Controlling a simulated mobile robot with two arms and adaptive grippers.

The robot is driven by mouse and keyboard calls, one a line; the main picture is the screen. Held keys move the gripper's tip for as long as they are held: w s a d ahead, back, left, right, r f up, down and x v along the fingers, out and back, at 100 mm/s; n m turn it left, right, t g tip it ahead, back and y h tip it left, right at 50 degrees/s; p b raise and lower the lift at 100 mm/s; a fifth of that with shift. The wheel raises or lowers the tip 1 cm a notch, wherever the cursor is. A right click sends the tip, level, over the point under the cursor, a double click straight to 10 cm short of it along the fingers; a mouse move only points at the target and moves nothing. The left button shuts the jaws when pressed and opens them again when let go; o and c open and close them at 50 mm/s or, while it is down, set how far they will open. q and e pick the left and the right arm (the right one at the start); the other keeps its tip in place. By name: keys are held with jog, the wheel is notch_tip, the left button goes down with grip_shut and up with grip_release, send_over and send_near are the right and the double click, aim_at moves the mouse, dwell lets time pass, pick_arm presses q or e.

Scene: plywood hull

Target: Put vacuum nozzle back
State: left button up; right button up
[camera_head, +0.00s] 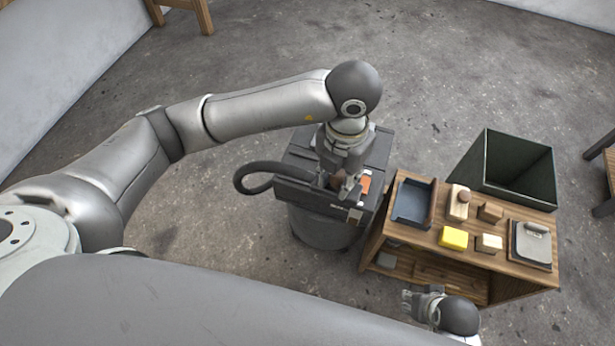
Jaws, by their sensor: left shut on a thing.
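The vacuum (297,156) is a dark grey boxy unit on a round drum, standing on the floor left of the wooden bench. Its black hose (246,172) loops out to the left and runs back to my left gripper. My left gripper (343,186) points down over the vacuum's top and is shut on the vacuum nozzle at the hose end. The nozzle is mostly hidden by the fingers, and I cannot tell whether it touches the vacuum. An orange part (365,184) shows beside the fingers. My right gripper (412,300) is in front of the bench, its fingers too small to read.
The wooden bench (421,238) carries a dark blue tray (412,203), several wooden blocks, a yellow block (453,238) and a sander-like pad on a board (532,245). An open dark green bin (507,170) stands behind it. The floor behind the vacuum is clear.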

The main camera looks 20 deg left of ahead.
pick_arm(q)
jog(key=shift+f, duration=0.35)
jog(key=shift+n, duration=0.3)
jog(key=w+a+f+b, duration=0.1)
jog(key=w+a+f, duration=0.1)
jog(key=w+f, duration=0.1)
jog(key=w+a+f, duration=0.3)
jog(key=w, duration=0.1)
jog(key=w+a+f+b, duration=0.1)
jog(key=w+a+f, duration=0.2)
jog(key=shift+w+a+f+b, duration=0.1)
jog(key=shift+w+b, duration=0.1)
jog(key=shift+b, duration=0.1)
jog(key=shift+w+a+f, duration=0.1)
jog(key=shift+a+f, duration=0.05)
jog(key=shift+f, duration=0.1)
jog(key=shift+w+f+b, duration=0.1)
jog(key=shift+f+b, duration=0.3)
jog(key=shift+f, duration=1.2)
pick_arm(e)
jog(key=w+v, duration=0.1)
jog(key=v, duration=0.9)
jog(key=shift+r+t, duration=0.15)
jog(key=shift+t, duration=0.15)
jog(key=shift+d, duration=0.1)
pick_arm(q)
jog(key=shift+f, duration=0.1)
jog(key=o, duration=1)
